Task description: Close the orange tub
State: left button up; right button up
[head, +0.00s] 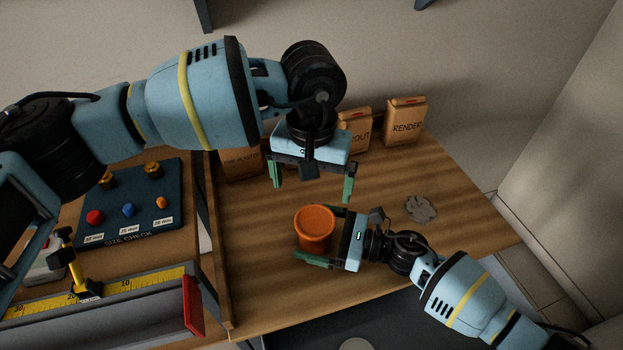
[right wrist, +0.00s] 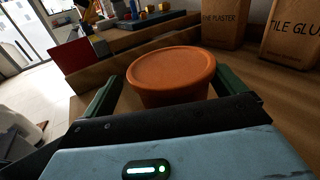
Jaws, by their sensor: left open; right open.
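The orange tub (head: 315,243) stands upright on the wooden bench. A round orange lid (head: 314,220) lies on its top; I cannot tell whether it is pressed down. In the right wrist view the lid (right wrist: 170,68) looks wider than the tub body (right wrist: 172,97) and roughly level. My right gripper (head: 312,234) is open, with one finger on either side of the tub; contact is not clear. My left gripper (head: 312,188) is open and empty, pointing down above and behind the tub.
Paper bags, among them one marked RENDER (head: 405,122), stand along the back of the bench. A grey patch (head: 420,208) lies right of the tub. A dark size-check board (head: 130,205) and a yellow rule (head: 120,288) are at left, beyond a wooden ledge (head: 214,250).

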jog(key=b+v, duration=0.1)
jog(key=v, duration=0.5)
jog(key=shift+s+d+f, duration=0.15)
jog(key=shift+d, duration=0.15)
jog(key=shift+s+d, duration=0.15)
jog(key=shift+d, duration=0.45)
pick_arm(q)
notch_tip(320, 180, down, 3)
jog(key=shift+f, duration=0.1)
jog(key=shift+s, duration=0.1)
